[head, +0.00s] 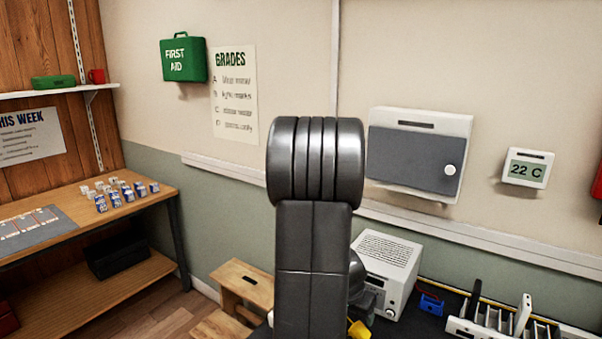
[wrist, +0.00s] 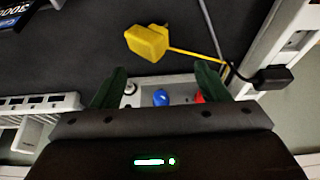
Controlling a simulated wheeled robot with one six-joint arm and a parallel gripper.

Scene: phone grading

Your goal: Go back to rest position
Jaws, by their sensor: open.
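My gripper (wrist: 162,70) shows in the wrist view with its two dark green fingers spread apart. No object is held between them. Below and between the fingers is a light grey box (wrist: 180,84) with a blue knob and a red one. A yellow plug-like block (wrist: 148,42) with a yellow cable lies on the dark surface just past the fingertips. In the head view my raised arm fills the middle and the gripper itself does not show.
A white box device (head: 385,262), a blue item (head: 430,304) and a white slotted rack (head: 500,325) stand at the lower right in the head view. A wooden stool (head: 243,285) and a workbench (head: 110,221) with small boxes are to the left. A grey-fronted wall cabinet (head: 417,155) hangs behind.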

